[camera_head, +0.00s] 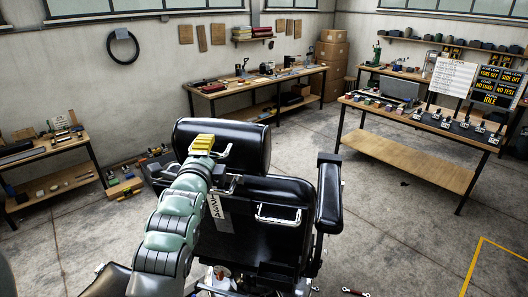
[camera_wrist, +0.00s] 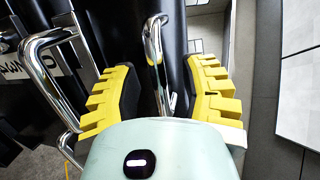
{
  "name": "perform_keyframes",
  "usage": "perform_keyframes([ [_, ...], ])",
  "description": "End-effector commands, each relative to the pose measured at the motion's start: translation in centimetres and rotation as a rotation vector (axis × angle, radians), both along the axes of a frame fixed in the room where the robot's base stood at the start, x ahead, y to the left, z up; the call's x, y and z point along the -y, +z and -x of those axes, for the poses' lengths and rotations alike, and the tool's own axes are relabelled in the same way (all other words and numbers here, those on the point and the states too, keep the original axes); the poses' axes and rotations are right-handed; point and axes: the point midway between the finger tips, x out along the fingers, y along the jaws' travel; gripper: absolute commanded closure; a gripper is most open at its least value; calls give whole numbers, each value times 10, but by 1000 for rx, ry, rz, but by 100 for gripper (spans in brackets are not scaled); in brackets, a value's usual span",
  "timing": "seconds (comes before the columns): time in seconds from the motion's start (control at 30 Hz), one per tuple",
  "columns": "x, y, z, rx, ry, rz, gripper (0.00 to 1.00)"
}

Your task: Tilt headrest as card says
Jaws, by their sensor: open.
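The black barber chair (camera_head: 250,210) stands in front of me with its back towards me. Its padded headrest (camera_head: 240,140) is at the top. My gripper (camera_head: 203,143) is open behind the headrest. In the wrist view, a chrome bar (camera_wrist: 155,45) stands between the yellow fingers of my gripper (camera_wrist: 160,92), with a gap on both sides. A larger chrome handle (camera_head: 278,217) is on the backrest; a chrome handle (camera_wrist: 40,62) also shows left of the fingers. A white card (camera_head: 217,207) with dark print hangs on the chair, partly hidden by my arm; its print is not fully readable.
A workbench (camera_head: 440,122) with a white sheet (camera_head: 452,76) and black sign boards (camera_head: 497,87) stands at the right. Another bench (camera_head: 255,83) is at the back wall, and a shelf table (camera_head: 45,157) at the left. The chair's armrest (camera_head: 329,195) juts out at right. Floor beyond it is mostly clear.

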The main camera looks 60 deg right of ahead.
Motion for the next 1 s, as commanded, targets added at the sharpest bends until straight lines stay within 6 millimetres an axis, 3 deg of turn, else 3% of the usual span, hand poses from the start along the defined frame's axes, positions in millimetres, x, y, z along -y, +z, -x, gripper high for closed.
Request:
perform_keyframes([
  [0.07,1,0,1,0,-3,0,58],
  [0.47,0,0,1,-1,-1,1,99],
  [1.0,2,-1,0,-2,0,-3,100],
])
